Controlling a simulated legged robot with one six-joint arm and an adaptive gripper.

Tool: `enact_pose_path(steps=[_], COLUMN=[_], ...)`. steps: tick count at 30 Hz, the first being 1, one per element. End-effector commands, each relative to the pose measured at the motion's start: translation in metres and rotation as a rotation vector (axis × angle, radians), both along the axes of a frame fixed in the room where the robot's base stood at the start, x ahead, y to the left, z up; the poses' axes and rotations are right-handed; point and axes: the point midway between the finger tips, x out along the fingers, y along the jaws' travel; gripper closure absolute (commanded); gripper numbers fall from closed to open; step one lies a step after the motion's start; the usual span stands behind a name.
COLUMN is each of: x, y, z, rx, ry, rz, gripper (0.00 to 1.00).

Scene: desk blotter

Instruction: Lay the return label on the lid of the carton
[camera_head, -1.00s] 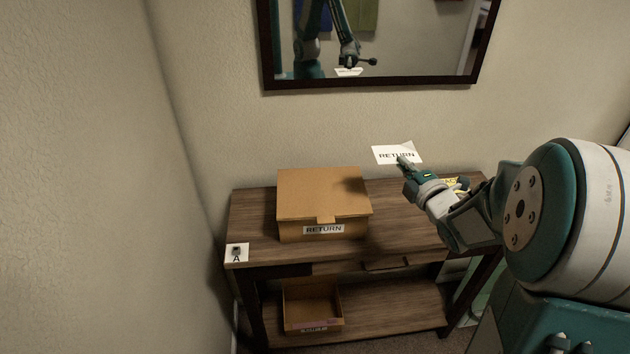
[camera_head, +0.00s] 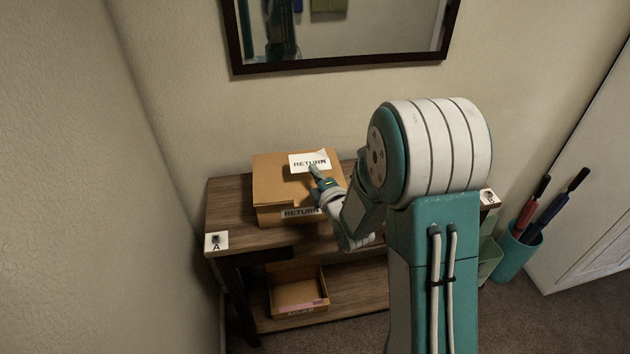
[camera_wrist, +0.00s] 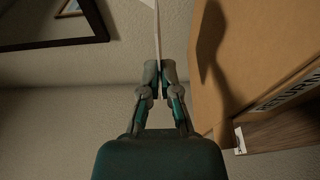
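The return label (camera_head: 306,158) is a white card printed RETURN. In the head view it appears in front of the lid of the brown closed carton (camera_head: 270,182). My gripper (camera_head: 315,172) is shut on the label's near edge. In the wrist view the label (camera_wrist: 156,28) shows edge-on between the closed fingertips (camera_wrist: 158,82). The carton's lid (camera_wrist: 222,75) is to the right there, with a gap and a gripper shadow on it, so the label is apart from the lid. The carton's front carries another RETURN marking (camera_head: 300,212), partly hidden by my gripper.
The carton stands on a wooden table (camera_head: 229,205) against the wall. A card marked A (camera_head: 217,242) is at its front left corner. An open box (camera_head: 298,292) sits on the lower shelf. A framed mirror (camera_head: 340,68) hangs above. A teal bin (camera_head: 516,252) holds umbrellas at right.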

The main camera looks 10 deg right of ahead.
Motion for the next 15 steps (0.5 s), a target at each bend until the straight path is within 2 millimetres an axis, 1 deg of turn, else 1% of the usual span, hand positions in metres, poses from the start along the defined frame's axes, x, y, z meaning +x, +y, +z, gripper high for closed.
enact_pose_path(steps=[1, 3, 6, 15], x=[0.0, 0.0, 0.0, -0.001], y=[0.0, 0.0, 0.0, -0.001], z=[-0.01, -0.02, -0.028, -0.029], rx=[-0.001, -0.002, -0.001, 0.0], ry=[0.007, 0.007, 0.004, 0.002], rz=[0.0, 0.0, 0.0, 0.0], gripper=[1.0, 1.0, 1.0, 1.0])
